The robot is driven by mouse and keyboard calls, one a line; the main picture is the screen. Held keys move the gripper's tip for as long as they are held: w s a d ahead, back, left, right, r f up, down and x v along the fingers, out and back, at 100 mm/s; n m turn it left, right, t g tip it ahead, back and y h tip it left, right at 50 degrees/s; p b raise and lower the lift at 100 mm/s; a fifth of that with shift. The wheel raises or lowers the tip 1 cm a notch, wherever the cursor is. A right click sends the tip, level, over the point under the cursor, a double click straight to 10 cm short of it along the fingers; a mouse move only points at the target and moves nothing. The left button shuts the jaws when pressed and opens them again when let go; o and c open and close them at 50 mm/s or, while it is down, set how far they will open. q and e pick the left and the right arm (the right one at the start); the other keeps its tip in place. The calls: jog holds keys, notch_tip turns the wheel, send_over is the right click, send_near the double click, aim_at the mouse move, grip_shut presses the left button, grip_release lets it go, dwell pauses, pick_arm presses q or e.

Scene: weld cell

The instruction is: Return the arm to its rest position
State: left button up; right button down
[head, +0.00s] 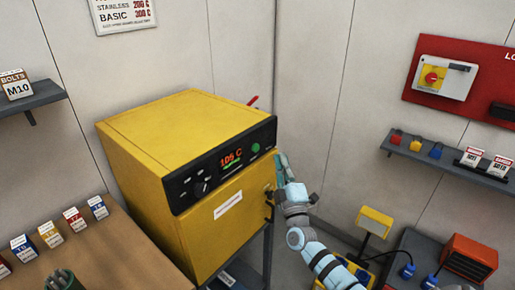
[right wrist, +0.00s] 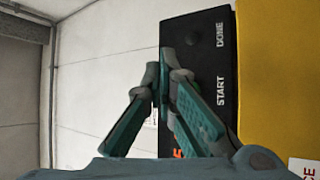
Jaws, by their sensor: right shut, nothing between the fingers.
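My right arm comes in from the lower right of the head view. Its gripper (head: 281,160) is at the right end of the yellow oven's (head: 180,125) front, just below the green round button (head: 255,147). In the right wrist view the gripper's fingertips (right wrist: 165,68) meet, with nothing between them. Behind them is the oven's black panel (right wrist: 198,60) with the words START and DONE; the fingers cover part of it. I cannot tell whether the fingertips touch the panel. My left gripper is not in view.
The oven's display (head: 231,157) is lit. A wall shelf (head: 445,165) with coloured items and a red board (head: 470,80) are at the right. An orange unit (head: 470,257) stands at the lower right. A wooden bench (head: 125,255) with small labelled boxes is at the lower left.

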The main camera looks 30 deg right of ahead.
dwell(0.4)
jog(key=a+f+m+g+y, duration=0.2)
jog(key=f+m+y, duration=0.1)
jog(key=f, duration=0.6)
jog(key=a+f+m+g+y, duration=0.2)
jog(key=f+g+y, duration=0.1)
jog(key=f, duration=0.7)
jog(key=s+a+f+m+g+y, duration=0.15)
jog(key=s+f, duration=0.25)
jog(key=f, duration=0.4)
jog(key=s+a+f+m+g+h, duration=0.1)
jog(key=s+f+g, duration=0.25)
jog(key=f, duration=0.45)
jog(key=s+a+f+m+g+b, duration=0.1)
jog(key=s+f+g, duration=0.1)
jog(key=s+f, duration=0.5)
jog(key=s+a+f+m+g, duration=0.1)
jog(key=s+a+f+g, duration=0.15)
jog(key=s+f, duration=0.5)
jog(key=s+a+f+g, duration=0.1)
jog(key=s+a+f, duration=0.1)
jog(key=s, duration=0.6)
jog(key=s+a+f+g+y, duration=0.1)
jog(key=s+a+f+g, duration=0.1)
jog(key=s, duration=0.7)
jog(key=s+a+f+g, duration=0.2)
jog(key=s, duration=0.7)
jog(key=shift+s+f+y+b, duration=0.2)
jog(key=shift+y+b, duration=0.15)
